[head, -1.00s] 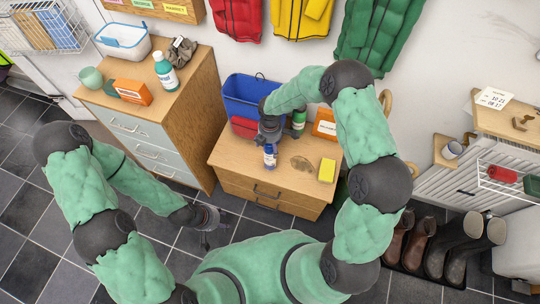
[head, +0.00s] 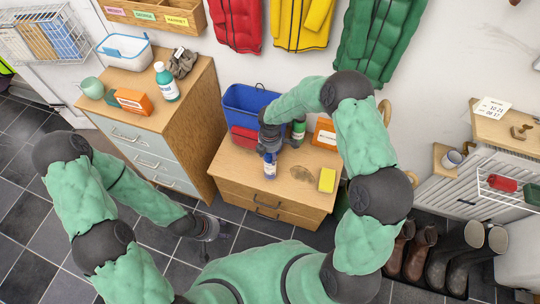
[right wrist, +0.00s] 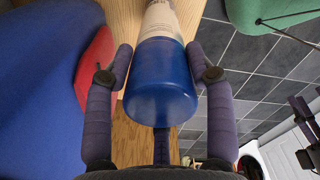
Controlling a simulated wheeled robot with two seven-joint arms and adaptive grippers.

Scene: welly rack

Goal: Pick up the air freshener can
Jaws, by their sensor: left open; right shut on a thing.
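The air freshener can (head: 270,170), blue with a pale label, is near the front edge of the low wooden cabinet. In the right wrist view its blue end (right wrist: 160,85) faces me, with the white labelled body beyond. My right gripper (head: 270,152) reaches down over the can and is shut on it, one finger on each side. Whether the can's base touches the cabinet top cannot be told. My left gripper (head: 212,229) is open and empty, low over the floor, left of the cabinet.
On the low cabinet (head: 236,165) are a blue bin (head: 247,100), a green bottle (head: 299,130), an orange box (head: 325,132) and a yellow sponge (head: 327,180). A taller drawer unit (head: 190,110) stands left. Boots (head: 455,255) stand at the right.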

